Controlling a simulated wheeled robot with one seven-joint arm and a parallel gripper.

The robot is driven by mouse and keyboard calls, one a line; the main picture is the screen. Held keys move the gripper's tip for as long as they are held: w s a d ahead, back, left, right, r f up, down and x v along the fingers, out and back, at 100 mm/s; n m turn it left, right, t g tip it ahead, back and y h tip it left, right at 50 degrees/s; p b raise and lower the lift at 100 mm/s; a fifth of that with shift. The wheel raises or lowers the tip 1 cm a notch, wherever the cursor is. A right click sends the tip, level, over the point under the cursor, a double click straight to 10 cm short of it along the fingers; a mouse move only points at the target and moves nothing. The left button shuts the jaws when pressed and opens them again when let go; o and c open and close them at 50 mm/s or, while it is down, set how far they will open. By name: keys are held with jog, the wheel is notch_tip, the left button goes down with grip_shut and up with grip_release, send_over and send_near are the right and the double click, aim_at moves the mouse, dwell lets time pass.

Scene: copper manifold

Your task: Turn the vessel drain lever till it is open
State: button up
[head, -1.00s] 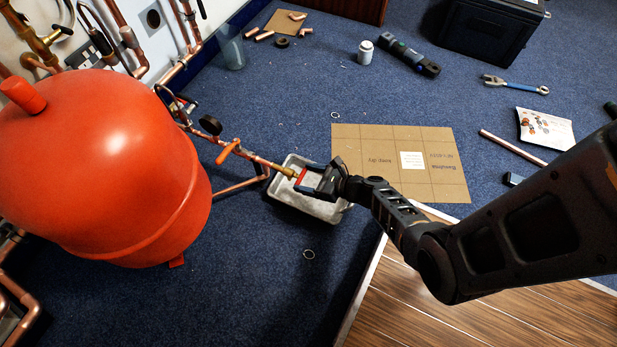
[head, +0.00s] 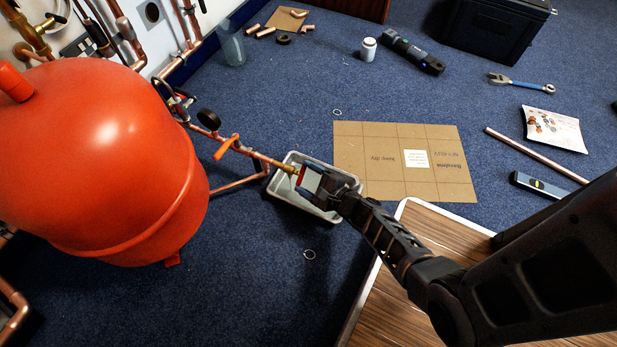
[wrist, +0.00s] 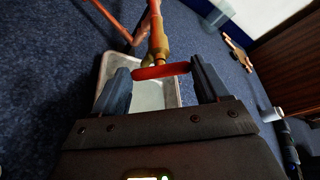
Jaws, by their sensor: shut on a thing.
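The vessel drain lever (wrist: 160,71) is a short red bar on a brass valve (wrist: 157,38) at the end of a copper pipe. In the wrist view it lies almost level, crosswise to the valve. My gripper (head: 309,181) is shut on the lever, with one dark finger at each end of the bar. In the head view the lever (head: 301,175) is small and partly hidden by the gripper. The large red vessel (head: 120,150) stands at left.
A grey tray (head: 273,186) lies on the floor below the valve. An orange handle (head: 226,147) and a black gauge (head: 208,119) sit further up the pipe. Flat cardboard (head: 440,170) lies beyond the tray. A wooden board (head: 420,235) is under my arm.

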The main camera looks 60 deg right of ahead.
jog(key=n, duration=0.1)
jog(key=n+t+h, duration=0.1)
jog(key=n, duration=0.1)
jog(key=shift+a+f+h, duration=0.1)
jog(key=shift+f+h, duration=0.2)
jog(key=shift+f, duration=0.05)
jog(key=n, duration=0.3)
jog(key=n+t+h, duration=0.1)
jog(key=shift+a+f, duration=0.15)
jog(key=shift+f, duration=0.15)
jog(key=shift+n, duration=0.4)
jog(key=o, duration=1.1)
jog(key=shift+c, duration=0.2)
jog(key=shift+r, duration=0.1)
